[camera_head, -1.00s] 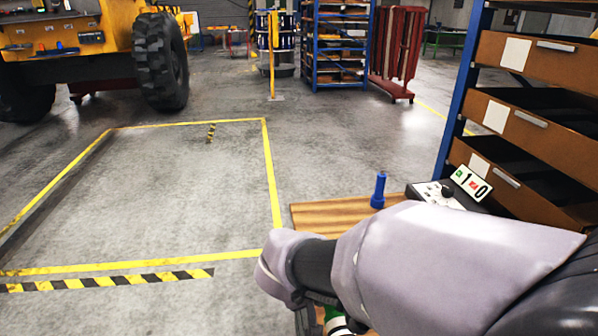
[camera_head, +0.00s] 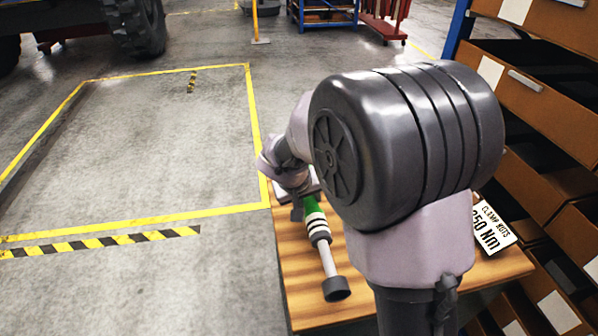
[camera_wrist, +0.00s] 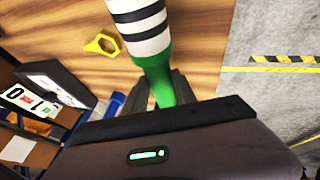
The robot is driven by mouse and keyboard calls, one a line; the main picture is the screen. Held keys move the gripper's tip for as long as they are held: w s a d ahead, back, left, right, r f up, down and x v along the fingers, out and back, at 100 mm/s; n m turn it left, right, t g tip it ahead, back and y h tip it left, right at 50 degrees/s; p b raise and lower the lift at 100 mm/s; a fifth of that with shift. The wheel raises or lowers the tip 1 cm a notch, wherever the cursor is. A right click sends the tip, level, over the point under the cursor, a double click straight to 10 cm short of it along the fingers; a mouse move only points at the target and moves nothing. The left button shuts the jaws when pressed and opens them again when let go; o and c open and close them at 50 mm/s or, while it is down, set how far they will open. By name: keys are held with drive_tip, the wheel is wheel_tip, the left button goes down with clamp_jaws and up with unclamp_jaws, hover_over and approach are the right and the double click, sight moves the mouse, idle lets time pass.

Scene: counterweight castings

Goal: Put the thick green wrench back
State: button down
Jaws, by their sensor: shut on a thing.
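The green wrench (camera_head: 316,228) has a green grip, black and white bands, a pale shaft and a dark socket end. My gripper (camera_head: 296,190) is shut on its green part, near the far edge of the wooden bench top (camera_head: 300,300). The socket end points toward the front of the head view. In the wrist view the green grip (camera_wrist: 160,75) runs down between my fingers (camera_wrist: 168,92), with the banded part above. I cannot tell whether the wrench touches the wood. My arm hides much of the bench in the head view.
A sign reading CLAMP NUTS (camera_head: 492,228) stands at the bench's right. Brown drawers (camera_head: 540,85) stand at right; marked floor (camera_head: 140,150) at left is clear.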

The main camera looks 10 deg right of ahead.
drive_tip(key=w+p, duration=0.1)
drive_tip(key=w, duration=0.1)
drive_tip(key=shift+w+d, duration=0.1)
drive_tip(key=shift+w, duration=0.3)
wheel_tip(320, 180, down, 4)
drive_tip(key=shift+w+r+b, duration=0.1)
drive_tip(key=shift+w+b, duration=0.05)
drive_tip(key=shift+b, duration=0.9)
drive_tip(key=c, duration=1)
unclamp_jaws()
drive_tip(key=p+v, duration=0.4)
drive_tip(key=v, duration=0.8)
drive_tip(key=s+d+r+m+y, duration=0.1)
drive_tip(key=s+d+r+m, duration=0.1)
drive_tip(key=s+r, duration=0.45)
drive_tip(key=s+d+r+m+y, duration=0.1)
drive_tip(key=s+d+r+m, duration=0.15)
drive_tip(key=s, duration=0.65)
drive_tip(key=s+a+y, duration=0.1)
drive_tip(key=s, duration=0.2)
drive_tip(key=s+a+r+t+y, duration=0.1)
drive_tip(key=s+a, duration=0.1)
drive_tip(key=s, duration=0.2)
drive_tip(key=s+a+r+y, duration=0.1)
drive_tip(key=s, duration=0.2)
drive_tip(key=shift+s+a+r+m, duration=0.2)
drive_tip(key=shift+s+r+m, duration=0.05)
drive_tip(key=shift+s+m, duration=0.15)
